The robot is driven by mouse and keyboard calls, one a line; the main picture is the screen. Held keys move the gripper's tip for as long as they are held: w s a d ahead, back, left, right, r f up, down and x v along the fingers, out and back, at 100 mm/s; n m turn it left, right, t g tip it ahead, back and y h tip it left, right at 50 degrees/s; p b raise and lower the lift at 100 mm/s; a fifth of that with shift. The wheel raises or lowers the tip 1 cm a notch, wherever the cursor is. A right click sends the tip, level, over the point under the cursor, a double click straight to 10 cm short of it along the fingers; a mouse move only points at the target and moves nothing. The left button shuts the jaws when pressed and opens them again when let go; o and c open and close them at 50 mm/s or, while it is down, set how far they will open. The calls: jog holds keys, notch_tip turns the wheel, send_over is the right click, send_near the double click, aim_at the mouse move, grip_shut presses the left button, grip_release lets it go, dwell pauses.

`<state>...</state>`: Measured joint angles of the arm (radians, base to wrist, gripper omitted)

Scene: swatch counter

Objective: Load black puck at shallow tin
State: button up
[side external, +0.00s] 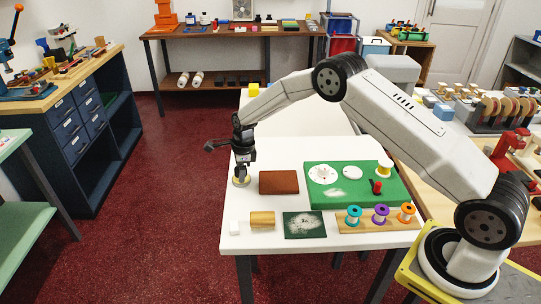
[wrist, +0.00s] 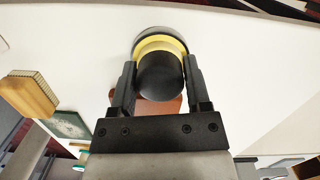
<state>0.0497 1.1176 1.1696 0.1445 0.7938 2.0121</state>
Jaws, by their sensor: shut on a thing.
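The black puck (wrist: 160,77) shows in the wrist view as a dark round piece between the two fingers of my gripper (wrist: 158,70). My gripper is shut on it. The shallow tin (wrist: 160,37), pale yellow with a grey outer rim, shows just beyond the puck, partly hidden by it. In the side external view, my gripper (side external: 242,163) points down over the yellowish tin (side external: 241,181) at the left edge of the white table. The puck cannot be made out there against the dark fingers. Whether the puck touches the tin cannot be told.
A brown block (side external: 279,182) lies right of the tin. A green board (side external: 345,196) with white discs and a red knob is farther right.

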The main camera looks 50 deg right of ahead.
jog(key=shift+s, duration=0.1)
jog(key=shift+r, duration=3.45)
jog(key=s+r+n+g, duration=0.1)
jog(key=s+r+n, duration=0.1)
jog(key=s+n, duration=0.7)
jog(key=s+a+r+n+g+h, duration=0.1)
jog(key=s+r+n, duration=0.1)
jog(key=s+n, duration=0.8)
jog(key=n, duration=0.5)
jog(key=shift+s+n, duration=0.15)
jog(key=shift+n, duration=0.25)
